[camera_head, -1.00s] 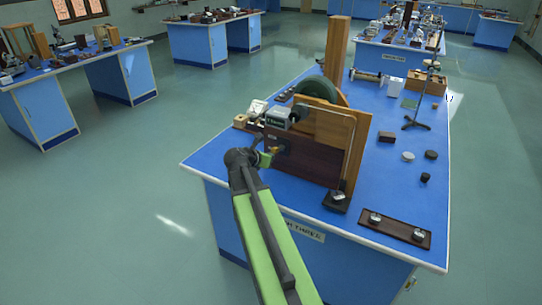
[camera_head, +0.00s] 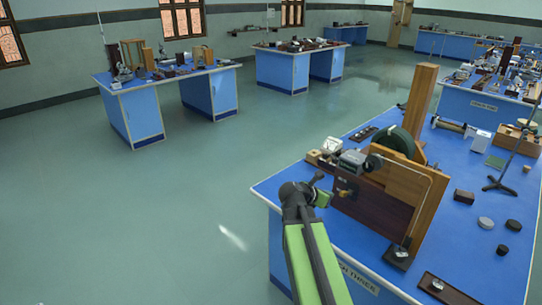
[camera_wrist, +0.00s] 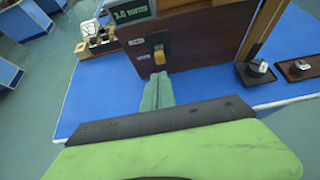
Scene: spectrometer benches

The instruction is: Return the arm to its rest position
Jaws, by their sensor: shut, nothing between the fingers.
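My green and black arm reaches up from the bottom of the head view. My gripper (camera_head: 322,198) is at the near left edge of the blue bench (camera_head: 465,252), beside the dark wooden panel of an apparatus (camera_head: 368,210). In the wrist view my gripper (camera_wrist: 158,78) shows as two green fingers pressed together, with nothing between them. A yellow switch (camera_wrist: 159,55) on the dark panel (camera_wrist: 195,45) stands just beyond the fingertips. I cannot tell whether the fingertips touch the panel.
A tall wooden post (camera_head: 421,98) and a green wheel (camera_head: 396,140) rise behind the panel. Small dark and grey discs (camera_head: 486,222) lie on the bench's right. Another blue bench (camera_head: 145,110) stands at the far left. Open floor (camera_head: 150,220) lies left of my arm.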

